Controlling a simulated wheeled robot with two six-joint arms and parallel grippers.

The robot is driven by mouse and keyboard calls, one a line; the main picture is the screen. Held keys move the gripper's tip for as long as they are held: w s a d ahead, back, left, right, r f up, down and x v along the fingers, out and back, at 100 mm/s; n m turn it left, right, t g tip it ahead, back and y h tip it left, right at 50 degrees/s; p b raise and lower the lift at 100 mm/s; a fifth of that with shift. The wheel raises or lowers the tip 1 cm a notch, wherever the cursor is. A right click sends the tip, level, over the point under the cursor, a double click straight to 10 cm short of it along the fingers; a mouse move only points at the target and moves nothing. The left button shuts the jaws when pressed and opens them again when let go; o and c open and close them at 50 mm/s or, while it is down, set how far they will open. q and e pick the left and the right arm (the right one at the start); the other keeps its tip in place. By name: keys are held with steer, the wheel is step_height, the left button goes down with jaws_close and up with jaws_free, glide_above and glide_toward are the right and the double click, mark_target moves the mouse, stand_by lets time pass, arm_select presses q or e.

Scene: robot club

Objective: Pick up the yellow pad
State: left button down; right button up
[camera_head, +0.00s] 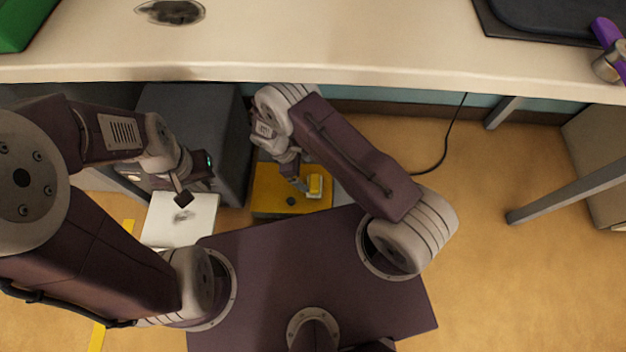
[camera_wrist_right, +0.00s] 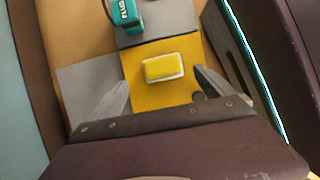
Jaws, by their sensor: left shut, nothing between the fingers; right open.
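The yellow pad (camera_wrist_right: 164,68) is a small yellow block with a pale lower edge. It lies on a yellow panel (camera_wrist_right: 150,96) in the right wrist view, and also shows in the head view (camera_head: 315,185). My right gripper (camera_wrist_right: 160,88) is open, its two fingers on either side of the pad in that view; I cannot tell how far above it they are. In the head view my right gripper (camera_head: 300,182) is over the yellow panel beside the pad. My left gripper (camera_head: 183,196) is shut and empty, above a white sheet.
A dark box (camera_head: 190,120) stands under the light tabletop (camera_head: 300,45), whose edge runs above both arms. The white sheet (camera_head: 180,222) lies left of the yellow panel. A teal item (camera_wrist_right: 124,14) is beyond the pad. A table leg (camera_head: 565,190) stands at the right.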

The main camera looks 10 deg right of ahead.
mark_target(314, 182)
steer(key=b+x, duration=0.2)
steer(key=x, duration=0.1)
steer(key=shift+f, duration=0.3)
steer(key=b+x, duration=0.4)
steer(key=shift+s+d+f, duration=0.1)
steer(key=shift+s+f, duration=0.05)
steer(key=shift+f, duration=0.2)
steer(key=shift+d+f, duration=0.15)
steer(key=shift+f, duration=0.1)
steer(key=shift+r, duration=0.2)
steer(key=c, duration=1.4)
